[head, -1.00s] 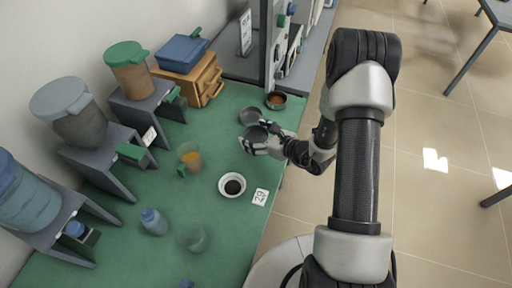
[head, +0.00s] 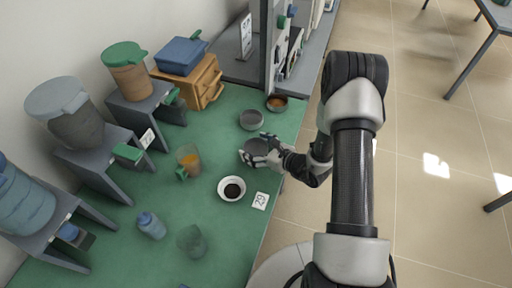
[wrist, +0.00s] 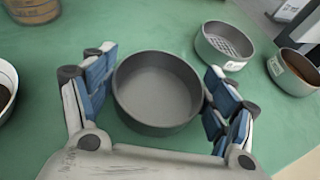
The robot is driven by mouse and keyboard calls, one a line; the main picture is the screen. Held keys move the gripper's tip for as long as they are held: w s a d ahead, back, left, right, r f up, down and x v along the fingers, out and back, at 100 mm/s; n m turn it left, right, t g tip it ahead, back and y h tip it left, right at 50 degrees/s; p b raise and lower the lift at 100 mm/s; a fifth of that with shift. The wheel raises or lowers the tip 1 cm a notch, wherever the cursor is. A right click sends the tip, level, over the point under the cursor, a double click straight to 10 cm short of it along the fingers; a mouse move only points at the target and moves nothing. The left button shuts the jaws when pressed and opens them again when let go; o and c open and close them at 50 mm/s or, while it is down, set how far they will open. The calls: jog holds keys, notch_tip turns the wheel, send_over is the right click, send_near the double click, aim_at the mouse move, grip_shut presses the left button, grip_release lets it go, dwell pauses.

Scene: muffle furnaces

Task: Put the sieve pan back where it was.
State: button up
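The sieve pan (wrist: 158,88) is a round grey pan with a plain solid bottom, and it looks empty. It sits level between the blue-padded fingers of my gripper (wrist: 160,95), which appear to touch its rim on both sides. In the head view the sieve pan (head: 256,147) is at my gripper (head: 262,153), low over the green bench near its right edge. I cannot tell whether its base touches the bench. The grey sieve with a mesh bottom (wrist: 226,45) stands apart, beyond the pan; the head view shows it too (head: 251,120).
A pan with brown contents (head: 277,103) stands by the bench's far right edge. An orange-filled beaker (head: 189,160) lies left. Bare green bench surrounds the sieve pan.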

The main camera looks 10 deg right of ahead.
jog(key=shift+o, duration=1.3)
jog(key=shift+r, duration=0.15)
